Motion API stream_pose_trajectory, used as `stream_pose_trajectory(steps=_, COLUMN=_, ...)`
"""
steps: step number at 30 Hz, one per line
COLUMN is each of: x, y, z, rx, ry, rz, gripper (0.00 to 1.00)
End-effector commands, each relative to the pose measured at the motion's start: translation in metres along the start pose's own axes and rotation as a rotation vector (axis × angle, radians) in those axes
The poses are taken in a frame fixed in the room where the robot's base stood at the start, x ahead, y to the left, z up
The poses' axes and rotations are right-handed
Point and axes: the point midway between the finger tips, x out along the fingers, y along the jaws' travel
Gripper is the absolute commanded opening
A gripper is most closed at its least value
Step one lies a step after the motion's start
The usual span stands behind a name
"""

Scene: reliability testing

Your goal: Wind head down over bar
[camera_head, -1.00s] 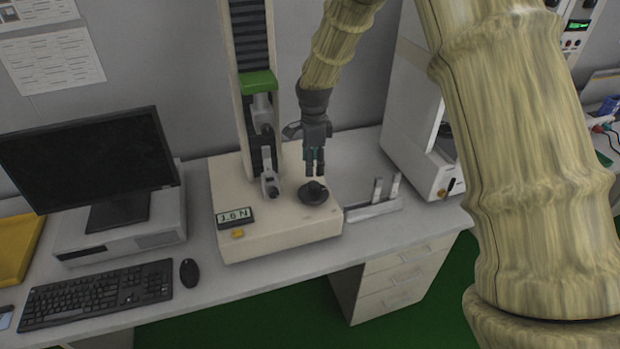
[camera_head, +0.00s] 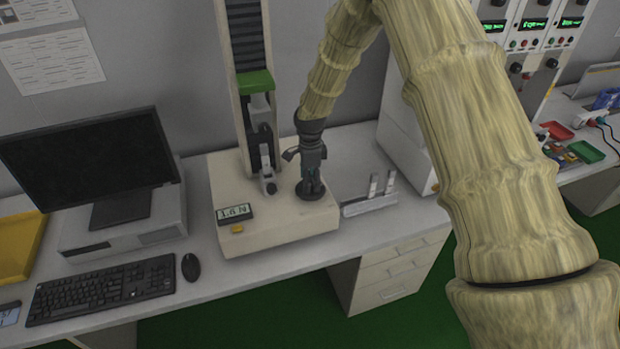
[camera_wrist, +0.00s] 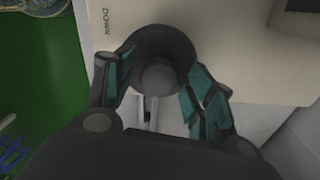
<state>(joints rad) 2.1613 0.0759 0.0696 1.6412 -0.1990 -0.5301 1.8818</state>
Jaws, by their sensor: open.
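The tester's head (camera_head: 262,105) is a grey block under a green cap on a tall column. Below it is a small light-grey fixture (camera_head: 268,182); I cannot make out a bar there. A dark round handwheel (camera_head: 311,196) lies on the right of the cream base. My gripper (camera_head: 311,184) points down at it from above. In the wrist view the handwheel (camera_wrist: 158,38) has a raised round hub, and my open fingers with teal pads stand on either side of this hub. Whether they touch it is unclear.
The cream base (camera_head: 280,235) carries a small display (camera_head: 235,212) and a yellow button (camera_head: 237,229). A pale stand with upright pieces (camera_head: 370,205) is close on the right. A monitor (camera_head: 90,165), keyboard (camera_head: 102,289) and mouse (camera_head: 190,267) are left.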

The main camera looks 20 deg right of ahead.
Motion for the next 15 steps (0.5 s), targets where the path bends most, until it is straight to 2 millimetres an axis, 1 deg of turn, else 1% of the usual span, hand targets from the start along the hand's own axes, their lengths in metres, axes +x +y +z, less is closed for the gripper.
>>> stream_pose_trajectory(steps=3, x=-0.0006, y=0.0000, z=0.0000, rx=0.000, ry=0.000, rz=0.000, gripper=0.55)
stream_pose_trajectory(steps=8, x=-0.0006, y=0.0001, z=-0.0001, rx=0.000, ry=0.000, rz=0.000, gripper=0.26)
stream_pose_trajectory(steps=9, x=-0.0006, y=0.0001, z=-0.0001, rx=0.000, ry=0.000, rz=0.000, gripper=0.18)
stream_pose_trajectory(steps=11, x=-0.0006, y=0.0001, z=-0.0001, rx=0.000, ry=0.000, rz=0.000, gripper=0.09)
stream_pose_trajectory(steps=15, x=-0.0005, y=0.0000, z=0.0000, rx=-0.002, ry=0.000, rz=0.000, gripper=0.09)
